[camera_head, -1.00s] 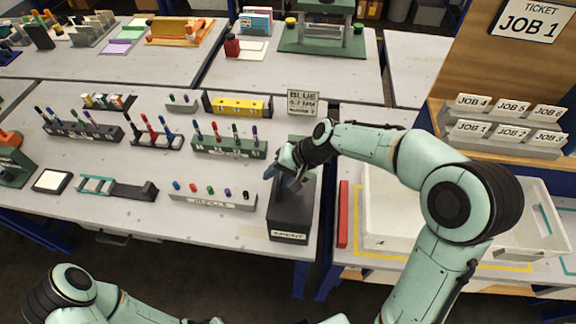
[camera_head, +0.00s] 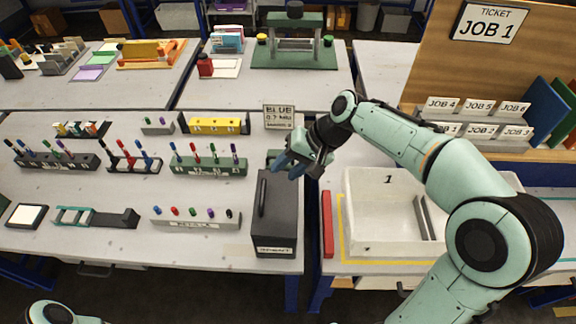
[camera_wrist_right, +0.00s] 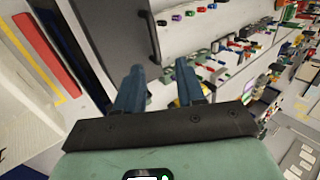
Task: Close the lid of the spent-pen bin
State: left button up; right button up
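The spent-pen bin (camera_head: 287,247) is a dark grey box at the front right of the middle table, with a label on its front. Its lid (camera_head: 282,205) looks flat across the top, with a bar handle (camera_head: 262,197) along its left side. My right gripper (camera_head: 289,166) is above the bin's back end, its blue fingers apart and empty. In the right wrist view the fingers (camera_wrist_right: 160,90) are spread, with the dark lid (camera_wrist_right: 112,35) and its handle (camera_wrist_right: 151,38) beyond them. Whether the fingers touch the lid cannot be told. My left gripper is out of view.
A red bar (camera_head: 327,224) and a white tray (camera_head: 385,243) are to the right of the bin. A grey pen rack (camera_head: 195,222) and a green pen rack (camera_head: 207,168) are to its left.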

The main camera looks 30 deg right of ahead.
aim_at(264, 192)
jog(key=c, duration=0.4)
jog(key=shift+d+f, duration=0.1)
grip_shut()
jog(key=s+d+r+m+b, duration=0.1)
jog(key=d+m+b, duration=0.1)
jog(key=m+b, duration=0.5)
jog(key=s+d+r+m+b, duration=0.1)
jog(key=d+r+m+b, duration=0.15)
jog(key=m, duration=0.85)
jog(key=shift+y, duration=0.4)
jog(key=b+x, duration=0.4)
jog(key=x, duration=1.1)
jog(key=shift+w, duration=0.1)
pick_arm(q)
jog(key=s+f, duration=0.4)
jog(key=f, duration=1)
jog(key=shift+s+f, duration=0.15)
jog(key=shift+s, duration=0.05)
